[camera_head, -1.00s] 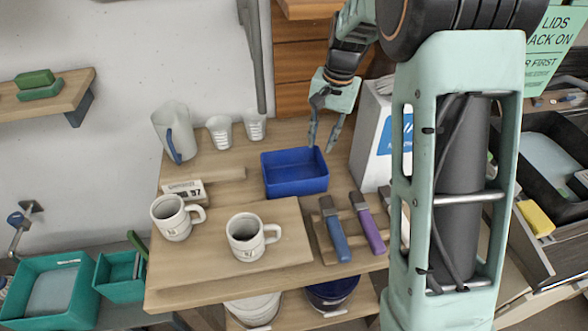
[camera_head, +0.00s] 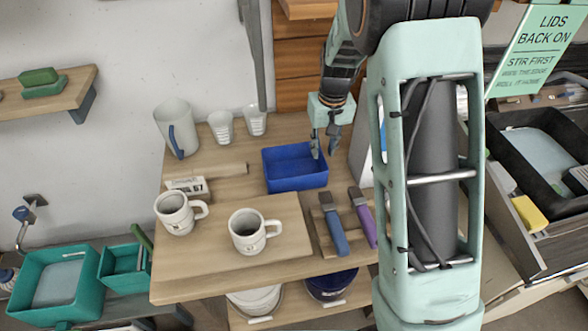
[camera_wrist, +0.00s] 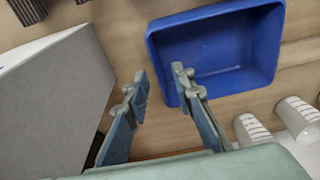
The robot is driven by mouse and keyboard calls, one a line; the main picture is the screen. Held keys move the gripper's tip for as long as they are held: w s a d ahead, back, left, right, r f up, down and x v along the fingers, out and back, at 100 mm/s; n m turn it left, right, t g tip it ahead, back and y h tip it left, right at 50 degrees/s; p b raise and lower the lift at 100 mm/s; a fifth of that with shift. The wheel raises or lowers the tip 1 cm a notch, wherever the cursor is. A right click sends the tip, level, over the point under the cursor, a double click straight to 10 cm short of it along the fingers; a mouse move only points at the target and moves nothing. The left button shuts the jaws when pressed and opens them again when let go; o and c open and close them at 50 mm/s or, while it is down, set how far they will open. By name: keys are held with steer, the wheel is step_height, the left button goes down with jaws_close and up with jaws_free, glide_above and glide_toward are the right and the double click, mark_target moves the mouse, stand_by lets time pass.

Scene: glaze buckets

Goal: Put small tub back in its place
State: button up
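A small blue open tub (camera_head: 295,181) stands on the wooden cart top, and it looks empty. It also fills the upper right of the wrist view (camera_wrist: 262,88). My gripper (camera_head: 324,148) hangs at the tub's right rear corner. A small teal tub (camera_head: 122,279) stands at the lower left beside a larger teal tub (camera_head: 88,292).
Two mugs (camera_head: 248,232) (camera_head: 175,213) stand on a board in front. A pitcher (camera_head: 177,128) and two cups (camera_head: 221,127) (camera_head: 255,121) are behind left. Two handled tools (camera_head: 334,226) (camera_head: 362,217) lie at front right. A white box (camera_wrist: 50,90) stands close beside my gripper.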

mark_target(323, 155)
steer(key=shift+w+d+f+p, duration=0.1)
steer(key=shift+w+f+p, duration=0.1)
steer(key=shift+f, duration=0.6)
steer(key=shift+w+f+p, duration=0.15)
steer(key=shift+w+f, duration=0.1)
steer(key=shift+f, duration=0.6)
steer(key=shift+w+d+f+p, duration=0.1)
steer(key=shift+w+f+p, duration=0.1)
steer(key=shift+f, duration=0.6)
steer(key=shift+a, duration=0.1)
jaws_close()
